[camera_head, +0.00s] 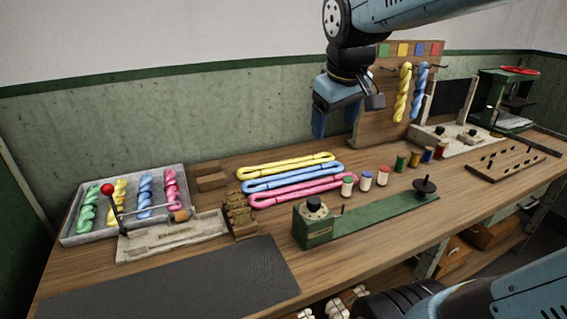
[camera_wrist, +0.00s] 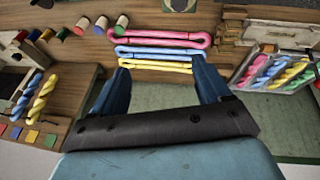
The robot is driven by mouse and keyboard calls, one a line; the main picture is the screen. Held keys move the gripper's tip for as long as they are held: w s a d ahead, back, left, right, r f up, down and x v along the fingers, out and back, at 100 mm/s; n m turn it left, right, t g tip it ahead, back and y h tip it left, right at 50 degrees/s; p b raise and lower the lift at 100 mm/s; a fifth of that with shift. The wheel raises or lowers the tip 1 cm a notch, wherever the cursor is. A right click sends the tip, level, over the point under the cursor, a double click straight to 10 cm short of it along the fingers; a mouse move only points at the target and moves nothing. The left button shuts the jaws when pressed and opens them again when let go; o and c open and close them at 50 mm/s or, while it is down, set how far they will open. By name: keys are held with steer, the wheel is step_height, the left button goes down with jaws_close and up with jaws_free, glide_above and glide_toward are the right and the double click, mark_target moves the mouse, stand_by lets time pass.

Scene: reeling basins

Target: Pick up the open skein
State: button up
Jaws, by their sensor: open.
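Three open skeins lie side by side on the wooden bench: a yellow one (camera_head: 285,165) at the back, a blue one (camera_head: 292,177) in the middle and a pink one (camera_head: 300,191) in front. In the wrist view the yellow skein (camera_wrist: 155,66) is nearest to my gripper, then the blue skein (camera_wrist: 158,52), with the pink skein (camera_wrist: 160,37) farthest. My gripper (camera_head: 332,122) is open and empty, above the back of the bench, to the right of the skeins' middle. It also shows in the wrist view (camera_wrist: 158,82), its blue fingers either side of the yellow skein's image, apart from it.
A grey tray (camera_head: 71,238) of twisted skeins stands at left. A green winder (camera_head: 313,228) and several thread spools (camera_head: 365,181) lie in front and right of the skeins. A pegboard (camera_head: 378,118) with hanging skeins rises right of my gripper. A dark mat (camera_head: 180,290) is clear.

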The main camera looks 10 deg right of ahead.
steer(key=w+n+g, duration=0.1)
steer(key=w+n, duration=0.3)
steer(key=w, duration=0.7)
steer(key=n+g+h, duration=0.3)
steer(key=n+h, duration=0.1)
steer(key=n, duration=0.8)
glide_above(286, 161)
steer(key=a, duration=0.5)
step_height(286, 161, down, 21)
steer(key=x, duration=1.3)
steer(key=shift+a+f, duration=0.1)
steer(key=shift+a, duration=0.1)
steer(key=shift+c, duration=0.4)
steer(key=shift+s, duration=0.1)
steer(key=c, duration=0.8)
